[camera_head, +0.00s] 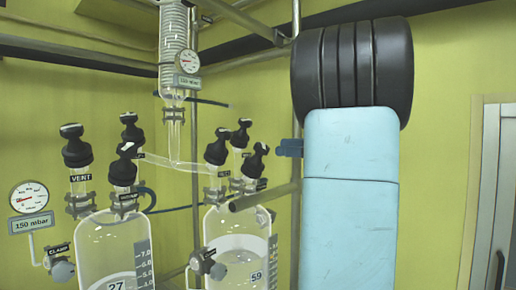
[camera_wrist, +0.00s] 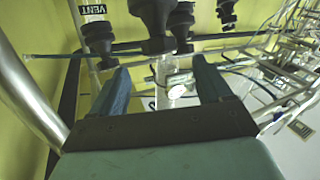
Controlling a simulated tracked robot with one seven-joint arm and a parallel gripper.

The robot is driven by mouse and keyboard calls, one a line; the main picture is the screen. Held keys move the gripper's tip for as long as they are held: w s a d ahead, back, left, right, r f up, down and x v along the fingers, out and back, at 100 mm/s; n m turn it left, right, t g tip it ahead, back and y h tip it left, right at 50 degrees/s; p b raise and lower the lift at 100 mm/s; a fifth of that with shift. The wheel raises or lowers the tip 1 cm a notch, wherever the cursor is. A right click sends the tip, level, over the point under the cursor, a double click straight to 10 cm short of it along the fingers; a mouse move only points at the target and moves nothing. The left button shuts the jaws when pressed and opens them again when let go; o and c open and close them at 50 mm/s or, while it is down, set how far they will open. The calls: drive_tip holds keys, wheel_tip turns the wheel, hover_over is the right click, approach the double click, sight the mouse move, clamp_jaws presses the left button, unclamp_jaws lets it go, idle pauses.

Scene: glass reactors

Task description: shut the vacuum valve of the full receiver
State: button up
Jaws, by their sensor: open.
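Two glass receivers stand side by side in the head view: a left one (camera_head: 105,240) marked 27 and a right one (camera_head: 230,225) marked 59, which shows a liquid surface. Black-knobbed valves top each: one labelled VENT (camera_head: 77,150) and two more on the left, and a front (camera_head: 217,148), a rear (camera_head: 242,135) and a right knob (camera_head: 256,160) on the right. Their small labels are hard to read, so I cannot tell the vacuum valve. My gripper (camera_wrist: 158,78) is open and empty; black knobs (camera_wrist: 152,22) show beyond its fingers.
A glass condenser column (camera_head: 175,50) with a gauge (camera_head: 188,62) rises between the receivers. A 150 mbar gauge (camera_head: 28,200) and a clamp knob (camera_head: 62,270) are at left. Metal rods and tubes run close around the valves. My arm hides the area right of the receivers.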

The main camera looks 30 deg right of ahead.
sight(262, 146)
drive_tip(key=x, duration=0.9)
drive_tip(key=shift+w+a, duration=0.15)
drive_tip(key=shift+w, duration=0.1)
drive_tip(key=c, duration=1)
drive_tip(key=shift+o, duration=0.2)
drive_tip(key=shift+m+t+h, duration=0.6)
drive_tip(key=shift+m, duration=0.1)
drive_tip(key=shift+w+m+t+h, duration=0.15)
drive_tip(key=shift+m+t+h, duration=0.85)
drive_tip(key=shift+m+h, duration=0.55)
drive_tip(key=m+h, duration=0.1)
drive_tip(key=m+t+h, duration=0.1)
drive_tip(key=m+h, duration=0.1)
drive_tip(key=m+t+h, duration=0.1)
drive_tip(key=m, duration=0.1)
drive_tip(key=shift+d+r+h, duration=0.1)
drive_tip(key=shift+d+h, duration=0.15)
drive_tip(key=shift+d, duration=0.1)
drive_tip(key=m+h, duration=0.2)
drive_tip(key=m+g+h, duration=0.1)
drive_tip(key=m+h, duration=0.2)
drive_tip(key=d+m+h, duration=0.1)
drive_tip(key=m+h, duration=0.2)
drive_tip(key=m+g+h, duration=0.2)
drive_tip(key=m+h, duration=0.1)
drive_tip(key=shift+d+m, duration=0.2)
drive_tip(key=shift+m, duration=0.15)
drive_tip(key=shift+m+g+h, duration=0.4)
drive_tip(key=shift+m+g, duration=0.2)
